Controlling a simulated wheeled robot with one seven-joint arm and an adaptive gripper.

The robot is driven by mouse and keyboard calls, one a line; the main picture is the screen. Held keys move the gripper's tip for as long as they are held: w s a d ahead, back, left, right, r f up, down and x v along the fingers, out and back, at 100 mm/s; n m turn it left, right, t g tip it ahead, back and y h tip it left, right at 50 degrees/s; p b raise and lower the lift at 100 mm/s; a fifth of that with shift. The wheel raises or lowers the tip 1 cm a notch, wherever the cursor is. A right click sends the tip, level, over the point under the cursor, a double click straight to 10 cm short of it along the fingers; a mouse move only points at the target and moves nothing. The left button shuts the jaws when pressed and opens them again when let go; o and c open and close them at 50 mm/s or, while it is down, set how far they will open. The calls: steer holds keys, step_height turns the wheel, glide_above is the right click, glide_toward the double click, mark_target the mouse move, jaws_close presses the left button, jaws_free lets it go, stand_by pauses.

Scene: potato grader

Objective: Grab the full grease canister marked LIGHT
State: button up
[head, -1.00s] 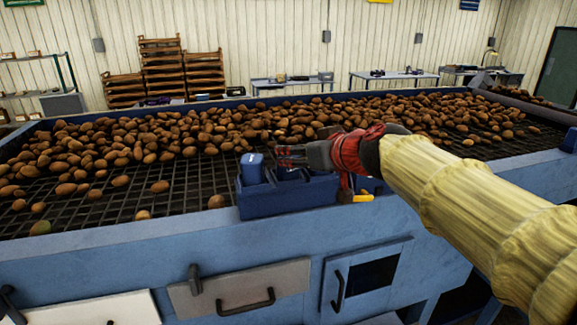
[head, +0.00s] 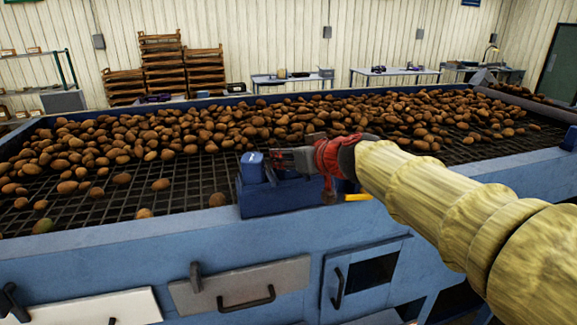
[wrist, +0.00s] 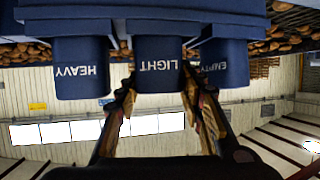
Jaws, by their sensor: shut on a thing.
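In the wrist view, which is upside down, the dark blue canister marked LIGHT (wrist: 157,36) sits in the middle of a blue holder (wrist: 165,12). My gripper (wrist: 157,92) has one finger on each side of this canister and is shut on it. The HEAVY canister (wrist: 80,75) is to its left and the EMPTY canister (wrist: 224,64) to its right. In the head view, my gripper (head: 278,158) is at the blue holder (head: 268,203) on the grader's near edge. One blue canister (head: 253,168) shows at the holder's left; the held one is mostly hidden.
Potatoes (head: 230,125) cover much of the grader's mesh bed behind the holder. The blue near rail (head: 110,252) runs in front, with drawers and a small door below. A yellow-handled thing (head: 357,197) lies right of the holder. There is open air above the holder.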

steer(key=c, duration=0.6)
steer(key=shift+r, duration=0.1)
steer(key=shift+c, duration=0.3)
